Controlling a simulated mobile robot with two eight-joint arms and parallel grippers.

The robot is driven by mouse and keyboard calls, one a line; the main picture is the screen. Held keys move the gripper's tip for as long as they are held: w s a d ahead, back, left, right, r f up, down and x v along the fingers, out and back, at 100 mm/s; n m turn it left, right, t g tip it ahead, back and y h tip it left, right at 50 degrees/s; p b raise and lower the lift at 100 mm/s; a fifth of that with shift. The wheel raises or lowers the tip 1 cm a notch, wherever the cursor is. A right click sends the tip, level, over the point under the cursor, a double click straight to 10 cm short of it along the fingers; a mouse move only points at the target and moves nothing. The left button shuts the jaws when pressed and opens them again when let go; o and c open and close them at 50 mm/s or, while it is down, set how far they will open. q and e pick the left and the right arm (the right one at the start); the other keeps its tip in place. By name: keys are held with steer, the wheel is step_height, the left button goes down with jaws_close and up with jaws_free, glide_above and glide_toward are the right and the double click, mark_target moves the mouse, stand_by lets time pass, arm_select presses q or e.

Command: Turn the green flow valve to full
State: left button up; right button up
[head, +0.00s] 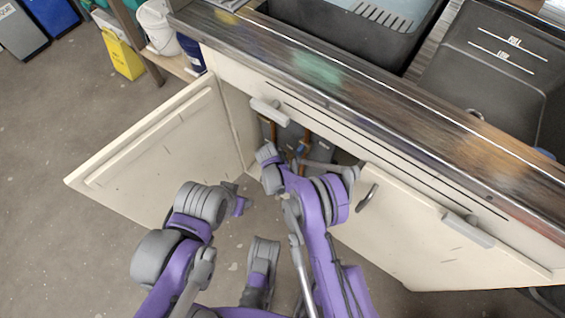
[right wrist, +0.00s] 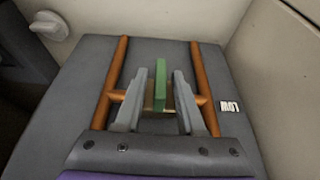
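The green valve handle (right wrist: 160,85) is an upright flat bar in the right wrist view. It sits on a brass valve body (right wrist: 175,102) on a copper cross pipe. My right gripper (right wrist: 161,73) is open, with one grey finger on each side of the handle and a visible gap on both sides. In the head view my right arm reaches into the open cabinet below the counter, and the green handle cannot be made out there. My left gripper (head: 235,200) is low in front of the left door, partly hidden by its arm; its opening cannot be told.
Two copper pipes (right wrist: 203,90) flank the valve on a grey panel, with a LOW label (right wrist: 230,106) at right. The open cabinet doors (head: 160,150) and (head: 430,230) stand on either side. The counter edge (head: 350,100) runs above; cabinet walls are close.

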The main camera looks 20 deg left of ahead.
steer(key=shift+o, duration=0.2)
steer(key=shift+r, duration=0.1)
steer(key=p+v, duration=0.2)
steer(key=v, duration=0.8)
steer(key=shift+r+p, duration=0.35)
steer(key=shift+s+f, duration=0.1)
steer(key=shift+s, duration=0.15)
